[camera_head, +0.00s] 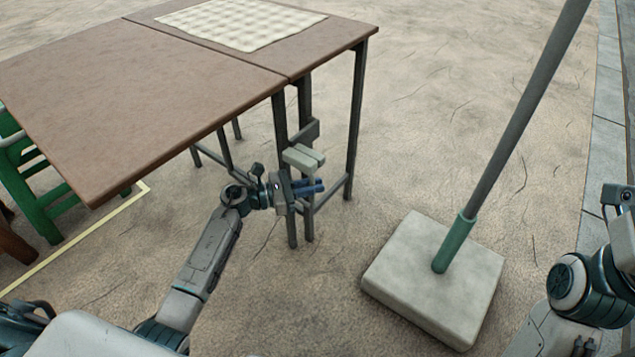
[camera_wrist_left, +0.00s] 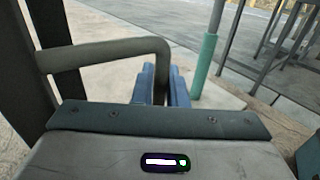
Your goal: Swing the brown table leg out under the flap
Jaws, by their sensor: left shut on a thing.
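The table flap (camera_head: 120,110) is the large brown panel at the left, level with the rest of the table top (camera_head: 310,45). Dark, brownish-grey legs (camera_head: 281,125) stand close together near the seam. In the left wrist view a dark upright (camera_wrist_left: 52,30) carries a bent handle (camera_wrist_left: 110,50). My left gripper (camera_head: 307,187), with blue fingers, is beside these legs, below the top. In the wrist view its fingers (camera_wrist_left: 160,88) are shut around the downturned end of the handle. The fingers partly hide the grip. My right arm shows at the right edge; its fingers are out of frame.
A pale square base (camera_head: 400,270) with a green sleeve and grey pole (camera_head: 520,110) stands right of the table. A green chair (camera_head: 40,190) is at the left, near a yellow floor line (camera_head: 85,235). A checked cloth (camera_head: 240,22) lies on the table. Floor between table and base is clear.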

